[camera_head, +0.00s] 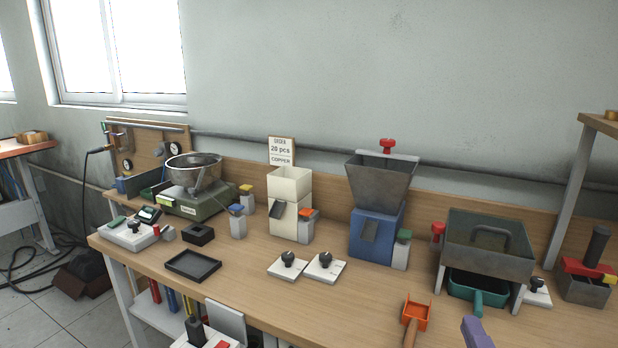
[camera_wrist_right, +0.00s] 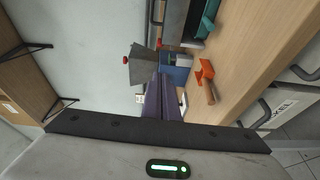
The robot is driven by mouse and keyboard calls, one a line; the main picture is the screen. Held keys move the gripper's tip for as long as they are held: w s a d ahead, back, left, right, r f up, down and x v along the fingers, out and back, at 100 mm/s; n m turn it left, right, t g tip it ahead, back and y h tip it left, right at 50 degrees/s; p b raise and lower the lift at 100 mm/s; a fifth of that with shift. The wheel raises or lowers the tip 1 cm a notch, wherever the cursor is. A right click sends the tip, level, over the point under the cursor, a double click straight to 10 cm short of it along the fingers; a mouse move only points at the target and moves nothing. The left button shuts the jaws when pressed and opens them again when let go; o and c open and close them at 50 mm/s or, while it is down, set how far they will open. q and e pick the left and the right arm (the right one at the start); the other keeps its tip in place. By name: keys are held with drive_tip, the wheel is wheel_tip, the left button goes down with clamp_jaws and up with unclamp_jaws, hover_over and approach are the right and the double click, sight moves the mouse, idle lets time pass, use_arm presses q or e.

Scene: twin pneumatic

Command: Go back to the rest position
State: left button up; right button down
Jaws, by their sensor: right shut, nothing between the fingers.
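My right gripper (camera_head: 477,332) shows as a purple finger tip at the bottom edge of the head view, right of the orange scoop (camera_head: 416,314). In the right wrist view its purple fingers (camera_wrist_right: 160,98) are together with nothing between them. They look clear of the bench. The orange scoop, with its wooden handle, lies near the bench's front edge and also shows in the right wrist view (camera_wrist_right: 205,75). My left gripper is not in view.
On the wooden bench (camera_head: 225,290) stand a blue hopper machine (camera_head: 372,235), a cream feeder (camera_head: 290,212), a green machine with a metal bowl (camera_head: 193,170), a black tray (camera_head: 192,265) and a grey bin stand (camera_head: 487,243). A shelf post (camera_head: 570,190) rises at right.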

drive_tip(key=s+d+f+m+g, duration=0.1)
drive_tip(key=s+f+m+g, duration=0.25)
drive_tip(key=f, duration=0.35)
drive_tip(key=s+d+f+m+g, duration=0.1)
drive_tip(key=s+f+m+g, duration=0.1)
drive_tip(key=f+m+g, duration=0.35)
drive_tip(key=s+a+f+m+g+y, duration=0.2)
drive_tip(key=s+f+m, duration=0.1)
drive_tip(key=s+f, duration=0.4)
drive_tip(key=s+a+f+m+g+y, duration=0.1)
drive_tip(key=s+a+f+m+g, duration=0.15)
drive_tip(key=s+f, duration=0.45)
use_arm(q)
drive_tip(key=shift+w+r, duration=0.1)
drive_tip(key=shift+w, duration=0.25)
use_arm(e)
drive_tip(key=w+a+f+t+y, duration=0.1)
drive_tip(key=w+a+f+t, duration=0.1)
drive_tip(key=f, duration=0.3)
drive_tip(key=w+a+f+t+y, duration=0.1)
drive_tip(key=a+f+t, duration=0.1)
drive_tip(key=f, duration=0.4)
drive_tip(key=shift+w+f+t, duration=0.2)
drive_tip(key=shift+w+t, duration=0.15)
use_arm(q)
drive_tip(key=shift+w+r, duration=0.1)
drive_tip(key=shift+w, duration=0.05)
use_arm(e)
drive_tip(key=shift+n, duration=0.25)
